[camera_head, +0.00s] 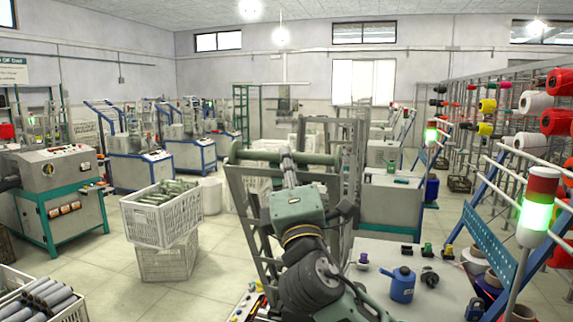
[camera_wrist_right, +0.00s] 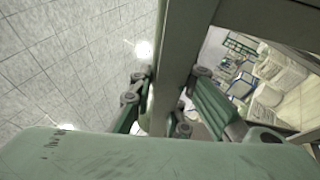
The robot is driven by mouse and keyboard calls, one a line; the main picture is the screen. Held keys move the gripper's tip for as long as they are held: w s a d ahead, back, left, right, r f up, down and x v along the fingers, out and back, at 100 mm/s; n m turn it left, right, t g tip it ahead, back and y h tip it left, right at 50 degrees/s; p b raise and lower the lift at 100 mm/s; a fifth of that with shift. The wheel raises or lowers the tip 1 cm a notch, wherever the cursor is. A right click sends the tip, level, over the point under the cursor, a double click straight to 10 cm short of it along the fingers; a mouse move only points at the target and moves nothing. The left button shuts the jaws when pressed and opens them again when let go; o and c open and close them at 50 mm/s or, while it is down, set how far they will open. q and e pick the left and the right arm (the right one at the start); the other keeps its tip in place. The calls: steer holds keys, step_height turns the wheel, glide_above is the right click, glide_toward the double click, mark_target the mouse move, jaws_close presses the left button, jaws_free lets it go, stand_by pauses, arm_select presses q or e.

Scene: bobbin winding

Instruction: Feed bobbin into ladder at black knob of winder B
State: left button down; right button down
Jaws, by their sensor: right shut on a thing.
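A grey-green bobbin tube (camera_head: 319,160) lies roughly level, across the upper part of a grey metal ladder frame (camera_head: 238,190) in the head view. My right gripper (camera_head: 287,168) is shut on the tube near its middle. In the wrist view the green fingers of my right gripper (camera_wrist_right: 175,110) stand either side of a pale grey bar; I cannot tell if the bar is tube or frame. Whether the tube rests on the ladder is unclear. My right arm hides part of the frame. I cannot make out the black knob. My left gripper is not in view.
A white crate of green bobbins (camera_head: 160,222) stands on another crate to the left. A bench (camera_head: 375,285) at right holds a blue can (camera_head: 401,284) and small coloured parts. A lit signal lamp (camera_head: 536,215) stands further right. Floor between crates and left machine is clear.

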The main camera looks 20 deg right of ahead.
steer(key=shift+w+d+f, duration=0.1)
steer(key=shift+w+f, duration=0.05)
steer(key=shift+f, duration=0.2)
step_height(320, 180, down, 6)
steer(key=w+d+b, duration=0.1)
steer(key=w+b, duration=0.1)
steer(key=b, duration=0.3)
steer(key=shift+d+r, duration=0.15)
steer(key=shift+r, duration=0.1)
stand_by(0.5)
steer(key=shift+w+d+f+b, duration=0.25)
steer(key=shift+w+f+b, duration=0.1)
steer(key=shift+f+b, duration=0.5)
steer(key=shift+w+d+f+b, duration=0.2)
steer(key=shift+w+f+b, duration=0.15)
steer(key=shift+f+b, duration=0.5)
steer(key=shift+w+d+f+b, duration=0.3)
steer(key=shift+f+b, duration=0.35)
steer(key=shift+f, duration=0.45)
steer(key=f+b, duration=0.1)
steer(key=w+f+b, duration=0.1)
steer(key=d+f+b, duration=0.1)
steer(key=f, duration=0.1)
steer(key=shift+w+b, duration=0.3)
steer(key=shift+b, duration=0.05)
